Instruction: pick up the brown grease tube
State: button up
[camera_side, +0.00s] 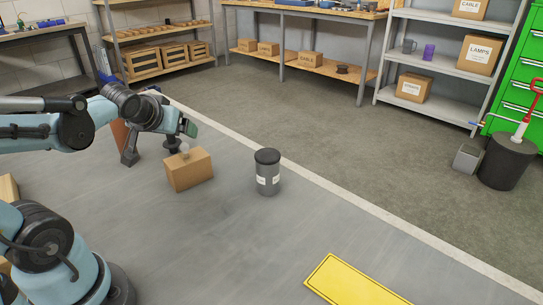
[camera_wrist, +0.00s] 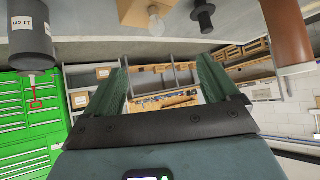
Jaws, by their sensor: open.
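The brown grease tube is a reddish-brown cylinder at the upper right of the wrist view (camera_wrist: 287,35). In the side view only part of it (camera_side: 118,134) shows, below and behind my wrist.
The cardboard box (camera_side: 188,170) with a pale bulb-like piece on top stands close below my gripper. A dark small post (camera_wrist: 203,15) and a dark grey stand (camera_side: 130,152) are close by. A dark lidded canister (camera_side: 267,172) stands to the right. Floor beyond it is clear.

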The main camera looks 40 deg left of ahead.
jog(key=s+a+r+n+g+y, duration=0.1)
jog(key=s+a+r+n+y, duration=0.2)
jog(key=a, duration=0.5)
jog(key=s+a+r+n+g+y, duration=0.1)
jog(key=s+a+n+g+y, duration=0.2)
jog(key=a, duration=0.6)
jog(key=n+t, duration=0.1)
send_over(122, 130)
jog(key=shift+f, duration=1.35)
jog(key=shift+s+x, duration=0.2)
jog(key=shift+x, duration=2.25)
jog(key=shift+t+y, duration=0.3)
grip_shut()
